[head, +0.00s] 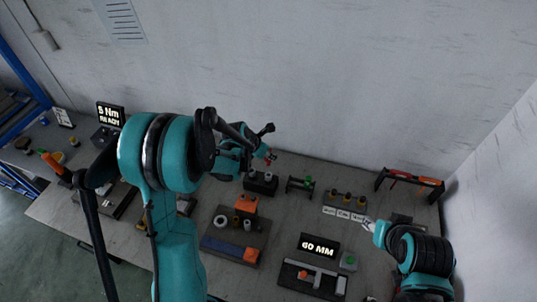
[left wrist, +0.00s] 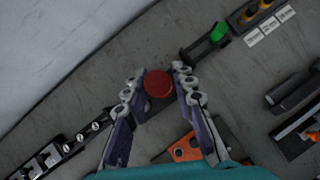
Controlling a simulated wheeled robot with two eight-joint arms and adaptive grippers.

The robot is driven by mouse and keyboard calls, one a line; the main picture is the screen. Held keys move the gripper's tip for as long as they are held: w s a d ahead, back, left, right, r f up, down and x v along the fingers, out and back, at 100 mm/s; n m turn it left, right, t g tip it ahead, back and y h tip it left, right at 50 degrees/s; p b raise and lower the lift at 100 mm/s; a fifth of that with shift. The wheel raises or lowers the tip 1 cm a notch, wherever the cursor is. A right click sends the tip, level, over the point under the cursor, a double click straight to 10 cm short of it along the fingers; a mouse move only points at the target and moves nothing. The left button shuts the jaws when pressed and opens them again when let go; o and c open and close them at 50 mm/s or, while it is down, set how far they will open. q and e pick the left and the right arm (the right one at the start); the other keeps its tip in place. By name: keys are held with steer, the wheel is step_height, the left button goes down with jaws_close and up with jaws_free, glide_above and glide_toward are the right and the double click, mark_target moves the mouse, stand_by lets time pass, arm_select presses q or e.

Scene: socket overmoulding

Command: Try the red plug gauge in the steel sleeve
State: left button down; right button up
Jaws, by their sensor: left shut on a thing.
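My left gripper (head: 268,156) is high over the back of the bench and shut on the red plug gauge. In the left wrist view the gauge's round red end (left wrist: 158,84) shows between the two fingertips (left wrist: 154,88). Only a small red part of it shows in the head view (head: 272,157). A pale ring-shaped part (head: 221,221), perhaps the steel sleeve, sits on the dark fixture at the middle of the bench; I cannot be sure that it is the sleeve. My right gripper (head: 368,224) is at the right, apart from the gauge; its finger opening is too small to read.
A dark block (head: 262,182) and a stand with a green-ended gauge (head: 307,183) are at the back. An orange block (head: 246,203) is on the middle fixture. A "60 MM" display (head: 319,246) stands in front. A rack (head: 410,182) stands back right.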

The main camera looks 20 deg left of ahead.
mark_target(269, 165)
arm_select(q)
steer(key=shift+f+b, duration=2.8)
steer(key=shift+f, duration=0.25)
steer(key=shift+b, duration=0.5)
steer(key=shift+f+b, duration=0.35)
steer(key=shift+r, duration=0.45)
stand_by(0.7)
steer(key=shift+b, duration=0.3)
stand_by(1.6)
steer(key=shift+f+b, duration=0.4)
steer(key=shift+f, duration=0.05)
stand_by(0.6)
